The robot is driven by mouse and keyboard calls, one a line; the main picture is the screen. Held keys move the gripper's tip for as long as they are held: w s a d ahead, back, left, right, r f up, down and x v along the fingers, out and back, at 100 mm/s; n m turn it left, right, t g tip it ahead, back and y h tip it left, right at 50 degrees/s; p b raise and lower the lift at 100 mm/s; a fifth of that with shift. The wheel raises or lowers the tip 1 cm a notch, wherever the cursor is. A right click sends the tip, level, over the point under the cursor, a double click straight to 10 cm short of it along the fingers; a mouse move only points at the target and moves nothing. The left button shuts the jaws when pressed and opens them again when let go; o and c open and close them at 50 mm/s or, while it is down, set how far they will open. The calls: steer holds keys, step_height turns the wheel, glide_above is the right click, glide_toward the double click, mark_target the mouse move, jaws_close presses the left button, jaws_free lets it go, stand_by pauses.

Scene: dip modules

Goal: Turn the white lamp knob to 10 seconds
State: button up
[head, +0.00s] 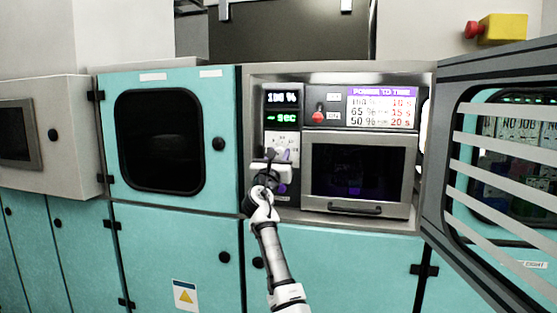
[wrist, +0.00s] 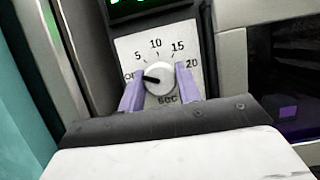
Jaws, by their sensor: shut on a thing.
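The white lamp knob (wrist: 160,77) sits on a white dial plate (wrist: 134,44) marked 5, 10, 15, 20 and sec, with a partly covered label at the left that seems to read OFF. The knob's dark pointer line points left, towards that label. My gripper (wrist: 160,88) is shut on the knob, one purple finger on each side. In the head view my gripper (head: 271,172) is at the control panel and hides the knob. The dial plate (head: 283,146) shows partly above it.
A chamber with a dark window (head: 357,172) and handle is right of the panel. A chart (head: 382,108) pairs 100 % with 10 s. A red switch (head: 318,117) is beside it. An open slatted door (head: 470,170) stands at the right. A teal cabinet (head: 225,180) is at the left.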

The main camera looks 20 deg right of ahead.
steer(key=shift+a+r+m+g+h+p, duration=0.1)
steer(key=shift+m+g+h+p, duration=0.8)
steer(key=shift+m, duration=1.95)
steer(key=shift+f+m+g+h+p, duration=0.1)
steer(key=shift+m+g+h+p, duration=0.3)
steer(key=shift+m+g, duration=1.8)
steer(key=shift+a+r+m+g+h+p, duration=0.1)
steer(key=shift+m+g+h+p, duration=0.5)
steer(key=shift+m, duration=2.95)
steer(key=shift+d, duration=0.1)
steer(key=o, duration=1)
steer(key=shift+c, duration=0.2)
